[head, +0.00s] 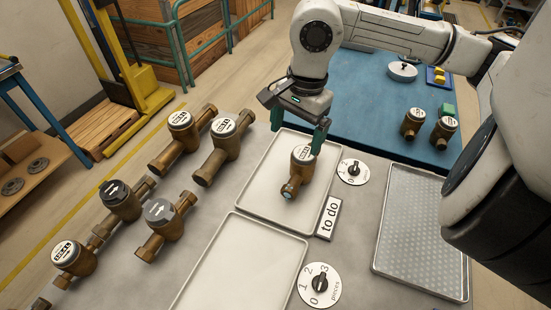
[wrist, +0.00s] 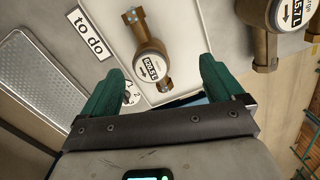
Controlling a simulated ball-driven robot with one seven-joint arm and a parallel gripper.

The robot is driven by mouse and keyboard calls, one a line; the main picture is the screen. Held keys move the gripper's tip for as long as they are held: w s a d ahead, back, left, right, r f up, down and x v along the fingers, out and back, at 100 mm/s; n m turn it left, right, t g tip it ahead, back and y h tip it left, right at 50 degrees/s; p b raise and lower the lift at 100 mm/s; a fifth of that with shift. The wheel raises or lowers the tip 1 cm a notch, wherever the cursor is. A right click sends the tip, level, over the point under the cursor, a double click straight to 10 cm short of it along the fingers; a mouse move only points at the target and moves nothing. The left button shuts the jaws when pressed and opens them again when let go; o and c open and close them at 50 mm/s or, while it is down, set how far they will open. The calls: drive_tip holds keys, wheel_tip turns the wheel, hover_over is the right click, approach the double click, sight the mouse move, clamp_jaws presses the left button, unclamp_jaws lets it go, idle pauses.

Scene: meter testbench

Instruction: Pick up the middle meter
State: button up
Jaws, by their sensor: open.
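A brass meter with a white dial face (head: 302,157) stands alone on the upper white tray (head: 262,200), between the meters on the left and the pair on the blue mat. My gripper (head: 299,128) is open and empty above this meter, fingers pointing down. In the wrist view the same meter (wrist: 149,65) lies between the two green fingertips (wrist: 158,72), with its pipe ends running along the gap. I cannot tell the exact height of the fingers over it; no contact shows.
Several brass meters (head: 180,125) stand on the grey bench at left. Two more meters (head: 445,128) stand on the blue mat (head: 370,105). A lower white tray (head: 245,270), a "to do" sign (head: 329,218), two dials (head: 320,284) and a perforated tray (head: 425,230) are nearby.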

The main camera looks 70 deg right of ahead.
sight(302, 151)
drive_tip(key=shift+s+d+f+g+h, duration=0.3)
drive_tip(key=shift+s+d+f+g, duration=0.1)
drive_tip(key=shift+s+d+f, duration=0.4)
wheel_tip(302, 151, down, 4)
drive_tip(key=shift+w+r+p, duration=0.15)
drive_tip(key=shift+r+p, duration=0.05)
drive_tip(key=shift+p, duration=0.2)
drive_tip(key=shift+s+a+f+p, duration=0.15)
drive_tip(key=shift+f+p, duration=0.35)
drive_tip(key=shift+f, duration=1.05)
drive_tip(key=shift+s+a+f+p, duration=0.15)
drive_tip(key=shift+f+p, duration=0.35)
drive_tip(key=shift+f, duration=1.05)
drive_tip(key=shift+d, duration=0.1)
drive_tip(key=shift+c, duration=0.3)
drive_tip(key=c, duration=1.6)
drive_tip(key=shift+c, duration=0.2)
drive_tip(key=shift+r, duration=0.15)
